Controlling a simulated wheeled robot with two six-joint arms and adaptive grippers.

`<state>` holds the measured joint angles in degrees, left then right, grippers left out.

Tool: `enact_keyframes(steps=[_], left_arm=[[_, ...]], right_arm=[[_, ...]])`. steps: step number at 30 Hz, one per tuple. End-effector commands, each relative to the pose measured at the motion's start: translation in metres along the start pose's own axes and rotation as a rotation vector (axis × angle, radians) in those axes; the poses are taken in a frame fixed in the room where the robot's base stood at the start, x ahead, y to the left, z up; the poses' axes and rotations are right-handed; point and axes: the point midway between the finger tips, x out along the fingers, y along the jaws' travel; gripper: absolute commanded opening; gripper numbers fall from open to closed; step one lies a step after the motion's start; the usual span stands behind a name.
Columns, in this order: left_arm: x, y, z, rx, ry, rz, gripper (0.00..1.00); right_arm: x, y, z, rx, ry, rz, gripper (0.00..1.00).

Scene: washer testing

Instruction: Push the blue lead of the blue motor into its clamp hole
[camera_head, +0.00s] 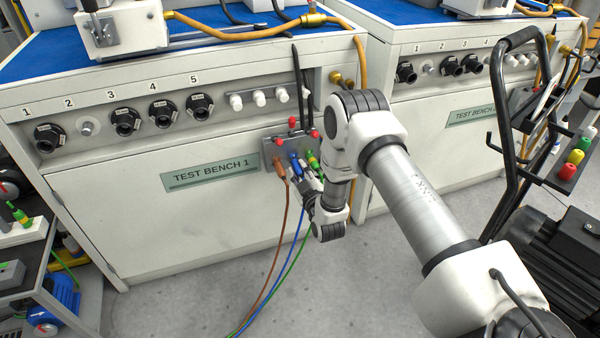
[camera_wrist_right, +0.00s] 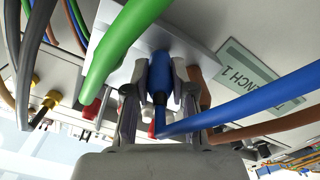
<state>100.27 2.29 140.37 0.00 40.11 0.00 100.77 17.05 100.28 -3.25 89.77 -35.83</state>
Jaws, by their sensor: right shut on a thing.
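The clamp block (camera_head: 268,148), a grey plate with red knobs, is on the front of test bench 1; it also shows in the wrist view (camera_wrist_right: 200,35). My right gripper (camera_head: 301,174) is shut on the plug of the blue lead (camera_head: 294,245). In the right wrist view the gripper's fingers flank the blue plug (camera_wrist_right: 160,70), whose tip is at the block. How deep it sits is hidden. The brown lead (camera_head: 275,262) and green lead (camera_head: 296,262) end at the block on either side of it. My left gripper is not in view.
The green lead (camera_wrist_right: 112,45) crosses close to the gripper in the wrist view. Dark cables (camera_head: 298,85) hang above the block. A trolley (camera_head: 512,150) with a black motor (camera_head: 570,250) stands right. A blue motor-like unit (camera_head: 64,298) sits low at left.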

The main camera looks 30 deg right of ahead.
Motion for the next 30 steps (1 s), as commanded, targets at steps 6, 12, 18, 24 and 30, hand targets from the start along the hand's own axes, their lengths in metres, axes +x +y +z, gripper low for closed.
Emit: enact_keyframes(steps=[6, 12, 18, 24, 30], left_arm=[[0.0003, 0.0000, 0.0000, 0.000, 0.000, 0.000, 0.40], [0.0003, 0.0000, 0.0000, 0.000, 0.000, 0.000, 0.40], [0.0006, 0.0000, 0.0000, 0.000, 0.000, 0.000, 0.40], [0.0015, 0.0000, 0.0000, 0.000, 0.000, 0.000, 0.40], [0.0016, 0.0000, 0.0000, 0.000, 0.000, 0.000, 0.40]], right_arm=[[0.0018, 0.0001, -0.0003, 0.000, 0.001, 0.000, 0.00], [0.0018, 0.0001, -0.0003, 0.000, 0.001, 0.000, 0.00], [0.0027, 0.0001, -0.0002, 0.000, 0.001, 0.001, 0.00], [0.0067, 0.0001, -0.0003, 0.000, 0.002, 0.001, 0.00], [0.0082, 0.0002, -0.0003, 0.000, 0.001, 0.001, 0.53]])
